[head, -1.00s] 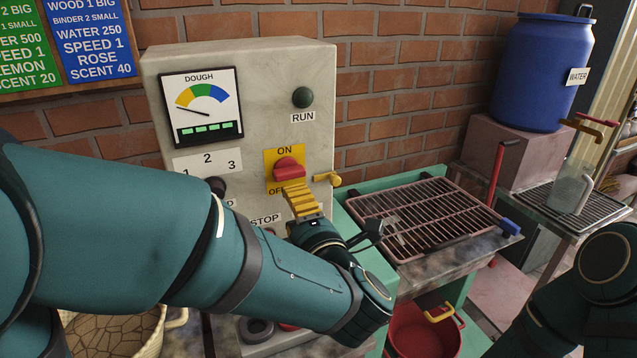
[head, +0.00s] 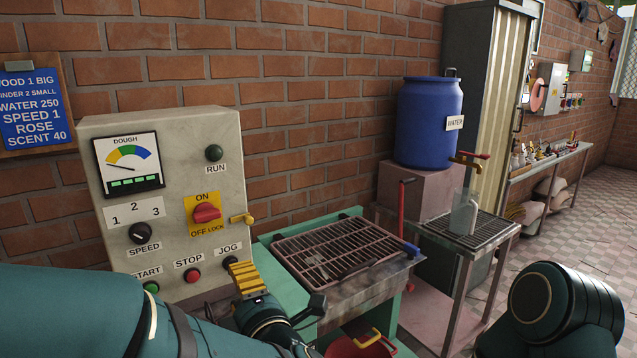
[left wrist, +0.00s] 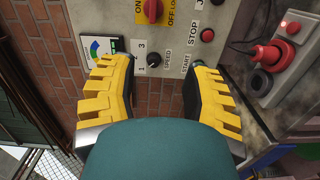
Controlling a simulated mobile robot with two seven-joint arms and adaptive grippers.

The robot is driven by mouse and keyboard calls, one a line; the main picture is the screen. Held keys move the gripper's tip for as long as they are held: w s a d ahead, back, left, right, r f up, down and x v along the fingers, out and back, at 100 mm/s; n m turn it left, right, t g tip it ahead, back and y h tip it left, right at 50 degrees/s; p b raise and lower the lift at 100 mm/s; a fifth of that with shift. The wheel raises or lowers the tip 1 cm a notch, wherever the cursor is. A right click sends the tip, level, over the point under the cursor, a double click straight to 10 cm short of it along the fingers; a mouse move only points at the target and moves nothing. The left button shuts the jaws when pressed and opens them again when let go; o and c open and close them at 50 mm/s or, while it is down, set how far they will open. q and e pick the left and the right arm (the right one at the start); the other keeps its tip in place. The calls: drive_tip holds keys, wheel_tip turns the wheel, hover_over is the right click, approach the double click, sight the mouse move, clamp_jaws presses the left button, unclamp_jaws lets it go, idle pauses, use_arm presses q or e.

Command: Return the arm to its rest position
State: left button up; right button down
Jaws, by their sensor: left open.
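My left gripper (head: 247,280), with yellow ribbed fingers, is at the lower front of the grey control box (head: 110,235), near the JOG button (head: 230,262) in the picture. In the left wrist view its two fingers stand wide apart with nothing between them (left wrist: 157,88). The red ON/OFF switch (head: 206,212) on its yellow plate is above the gripper and clear of it; it also shows at the top of the left wrist view (left wrist: 152,10). My left arm covers the lower left of the head view. My right arm shows at the lower right, its gripper out of frame.
A wire rack (head: 335,252) on a green-framed stand is right of the box, with a red bucket (head: 362,346) below. A blue water barrel (head: 429,122) stands behind on a block, beside a metal drain table (head: 470,228).

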use_arm(q)
wheel_tip(320, 180, down, 27)
drive_tip(key=w+m+g+h, duration=0.3)
drive_tip(key=m+g+h, duration=0.2)
drive_tip(key=m+h, duration=0.65)
drive_tip(key=s+d+f+m+g+h, duration=0.1)
drive_tip(key=s+f+m+g, duration=0.7)
drive_tip(key=s+f, duration=0.7)
drive_tip(key=shift+s+d+f+m+h, duration=0.2)
drive_tip(key=shift+d+m+h, duration=0.2)
drive_tip(key=shift+m, duration=0.75)
